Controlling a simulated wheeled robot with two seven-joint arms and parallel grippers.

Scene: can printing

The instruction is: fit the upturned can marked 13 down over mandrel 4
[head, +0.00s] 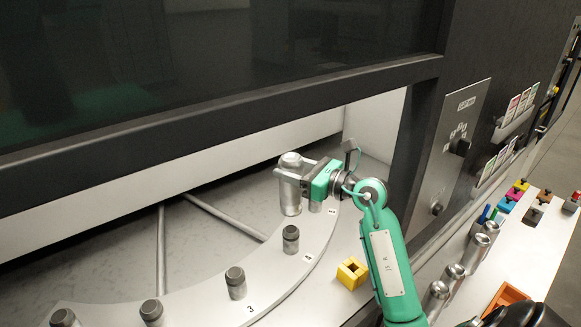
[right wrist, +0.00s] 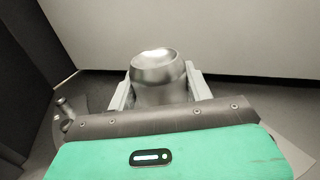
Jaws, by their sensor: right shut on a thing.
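My right gripper (head: 297,181) is shut on a silver can (head: 290,200), which also shows between the fingers in the right wrist view (right wrist: 158,75). The can is upright with its narrower, rounded end up; no number is readable on it. Mandrel 4 (head: 290,240) is a short grey post with a dark top on the curved plate (head: 275,285). In the head view the can's lower rim shows just above the mandrel's top, apart from it. I cannot tell how well they line up in depth. My left gripper is not in view.
Mandrel 3 (head: 236,284) and other bare mandrels stand along the plate to the left. A yellow block (head: 352,272) lies on the ledge near my arm. Several silver cans (head: 477,247) stand at the right. The machine's dark frame (head: 300,93) overhangs the opening.

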